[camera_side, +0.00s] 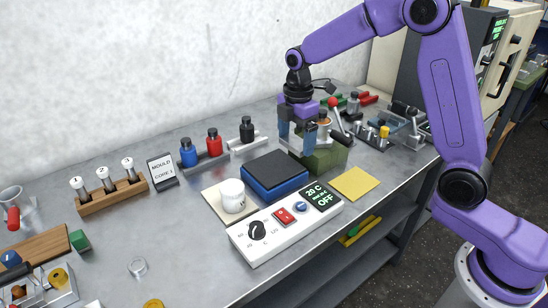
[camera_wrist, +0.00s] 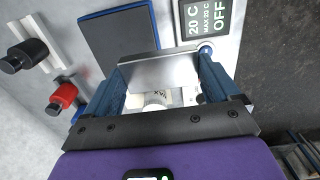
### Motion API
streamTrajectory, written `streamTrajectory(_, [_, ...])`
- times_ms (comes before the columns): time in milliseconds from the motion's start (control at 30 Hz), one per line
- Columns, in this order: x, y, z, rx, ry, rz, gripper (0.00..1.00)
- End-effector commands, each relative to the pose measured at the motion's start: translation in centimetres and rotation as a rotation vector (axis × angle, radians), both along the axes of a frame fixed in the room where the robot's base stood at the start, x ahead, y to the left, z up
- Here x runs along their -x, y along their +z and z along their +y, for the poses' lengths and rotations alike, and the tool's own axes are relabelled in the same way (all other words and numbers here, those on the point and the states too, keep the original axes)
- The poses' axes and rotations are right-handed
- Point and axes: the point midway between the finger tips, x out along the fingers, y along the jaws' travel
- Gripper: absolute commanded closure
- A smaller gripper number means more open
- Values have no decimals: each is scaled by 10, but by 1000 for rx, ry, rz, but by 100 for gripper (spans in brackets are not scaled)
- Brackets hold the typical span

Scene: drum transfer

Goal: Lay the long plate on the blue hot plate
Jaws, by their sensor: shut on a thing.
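The blue hot plate (camera_side: 275,172) has a dark top and stands in the middle of the bench, behind the white control box. Its top also shows in the wrist view (camera_wrist: 117,42), above and left of my gripper. My gripper (camera_side: 297,143) points down to the right of and behind the hot plate, beside a green block. In the wrist view my gripper (camera_wrist: 162,72) has its blue fingers on both ends of a shiny grey metal plate (camera_wrist: 155,70), which I take for the long plate. In the side view the plate is hard to make out.
The control box (camera_side: 285,222) reads 20 C and OFF. A white cup (camera_side: 232,194) stands on a pale tile left of the hot plate. The green block (camera_side: 323,158) and a red-knobbed lever (camera_side: 333,104) are close to my gripper. A yellow pad (camera_side: 355,184) lies at right.

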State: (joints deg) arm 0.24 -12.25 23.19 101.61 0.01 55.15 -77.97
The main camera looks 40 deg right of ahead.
Motion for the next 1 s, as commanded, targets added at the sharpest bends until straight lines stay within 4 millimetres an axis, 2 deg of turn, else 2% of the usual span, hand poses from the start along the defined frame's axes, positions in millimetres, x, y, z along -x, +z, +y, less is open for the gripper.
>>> streamTrajectory(133, [-26, -12, 5, 0, 0, 0, 65])
streamTrajectory(433, [-60, -53, 10, 0, 0, -1, 65])
streamTrajectory(767, [-73, -68, 12, 0, 0, -2, 65])
streamTrajectory(1000, [-75, -97, 12, 0, -1, 0, 65])
